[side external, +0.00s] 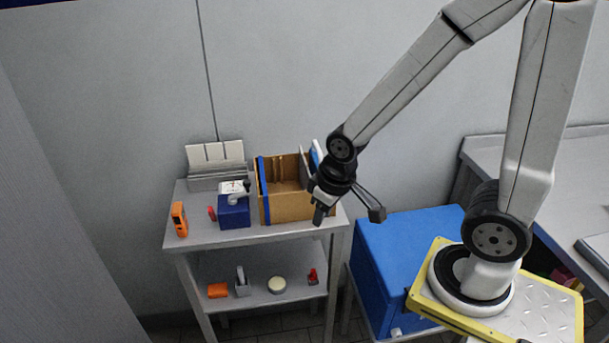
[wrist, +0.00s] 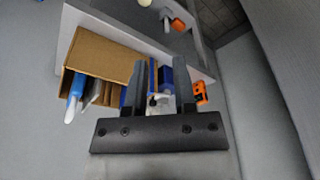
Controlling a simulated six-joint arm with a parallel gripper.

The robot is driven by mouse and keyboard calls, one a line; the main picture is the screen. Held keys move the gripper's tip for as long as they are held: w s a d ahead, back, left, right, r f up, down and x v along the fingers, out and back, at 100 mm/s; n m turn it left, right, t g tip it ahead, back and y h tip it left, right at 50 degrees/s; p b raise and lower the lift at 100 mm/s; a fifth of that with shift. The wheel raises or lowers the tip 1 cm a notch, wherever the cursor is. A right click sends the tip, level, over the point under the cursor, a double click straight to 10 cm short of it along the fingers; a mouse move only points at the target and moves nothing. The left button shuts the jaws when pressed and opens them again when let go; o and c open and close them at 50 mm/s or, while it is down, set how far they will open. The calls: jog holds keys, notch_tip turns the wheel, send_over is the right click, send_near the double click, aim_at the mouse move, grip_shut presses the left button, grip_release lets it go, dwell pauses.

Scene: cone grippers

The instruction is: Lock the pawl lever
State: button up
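A blue block (side external: 235,213) with a white top plate stands on the upper shelf. A small grey lever (side external: 243,187) sits on it and looks like the pawl lever; its exact position is too small to tell. In the wrist view the blue block (wrist: 166,80) shows between and beyond my fingers, with its pale top partly hidden. My gripper (side external: 320,214) hangs in the air to the right of the block, in front of the cardboard box. The wrist view shows my two fingers (wrist: 160,68) apart with nothing held between them.
An open cardboard box (side external: 285,207) stands just right of the block. A grey slotted rack (side external: 216,172) is behind it. An orange device (side external: 180,219) and a small red item (side external: 212,213) lie to its left. The lower shelf (side external: 256,298) holds several small items.

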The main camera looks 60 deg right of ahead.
jog(key=shift+w+a+f, duration=0.1)
grip_shut()
jog(key=w+a+f+n+t+h, duration=0.3)
jog(key=w+a+n, duration=0.5)
jog(key=n, duration=0.5)
jog(key=w+a+f+n+t+h, duration=0.4)
jog(key=w+a+n+h, duration=0.2)
jog(key=n, duration=0.7)
jog(key=shift+w+a+f+n+h, duration=0.4)
jog(key=shift+w+a, duration=0.6)
jog(key=shift+a, duration=0.75)
